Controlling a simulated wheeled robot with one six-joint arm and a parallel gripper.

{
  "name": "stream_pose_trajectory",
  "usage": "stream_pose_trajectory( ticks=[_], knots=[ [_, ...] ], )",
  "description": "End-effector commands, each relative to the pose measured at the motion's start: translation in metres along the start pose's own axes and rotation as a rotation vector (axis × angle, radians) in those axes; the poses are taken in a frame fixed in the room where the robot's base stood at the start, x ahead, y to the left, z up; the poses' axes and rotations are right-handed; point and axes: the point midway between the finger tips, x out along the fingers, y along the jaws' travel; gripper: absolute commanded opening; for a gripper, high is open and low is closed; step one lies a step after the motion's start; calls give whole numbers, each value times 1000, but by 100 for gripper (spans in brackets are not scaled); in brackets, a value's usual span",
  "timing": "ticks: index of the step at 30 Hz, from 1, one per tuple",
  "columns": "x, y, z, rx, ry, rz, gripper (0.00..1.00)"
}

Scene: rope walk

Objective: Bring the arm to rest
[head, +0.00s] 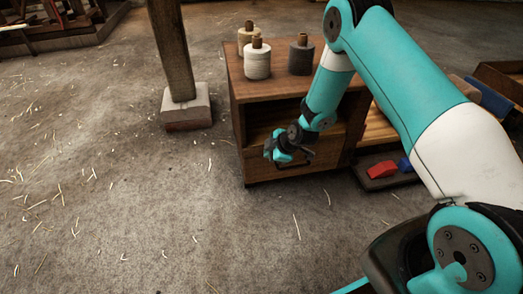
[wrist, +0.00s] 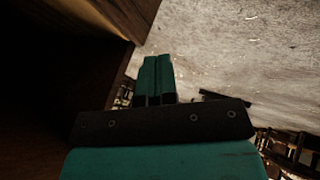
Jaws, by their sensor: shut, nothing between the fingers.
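My teal and white arm reaches from the lower right, up and over to the cabinet front. In the wrist view dark wood of the cabinet (wrist: 60,30) is close on the left of the fingers. Whether the gripper touches the wood, I cannot tell.
Three spools stand on the cabinet top: a cream one (head: 257,62), a dark one (head: 301,57) and a tan one (head: 247,36). A wooden post (head: 172,50) on a block stands left. A red block (head: 382,169) lies right. Straw-strewn floor (head: 110,220) is clear at left.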

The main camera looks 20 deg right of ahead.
Motion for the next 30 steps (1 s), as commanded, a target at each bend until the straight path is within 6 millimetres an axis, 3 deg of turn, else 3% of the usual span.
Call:
stream_pose_trajectory(
  ticks=[1, 4, 12, 14, 17, 23, 27, 30],
  knots=[
    [-12, 2, -1, 3, 0, 0, 0],
    [-23, 1, 0, 3, -1, -1, 0],
    [-31, 0, -2, 3, 2, -3, 0],
    [-37, 3, -9, 13, 7, -10, 0],
    [-61, 11, -37, 60, 26, -41, 0],
    [-157, 10, -122, 249, 47, -180, 0],
    [-234, -13, -170, 386, 17, -287, 0],
    [-289, -38, -194, 476, -24, -353, 0]
  ],
)
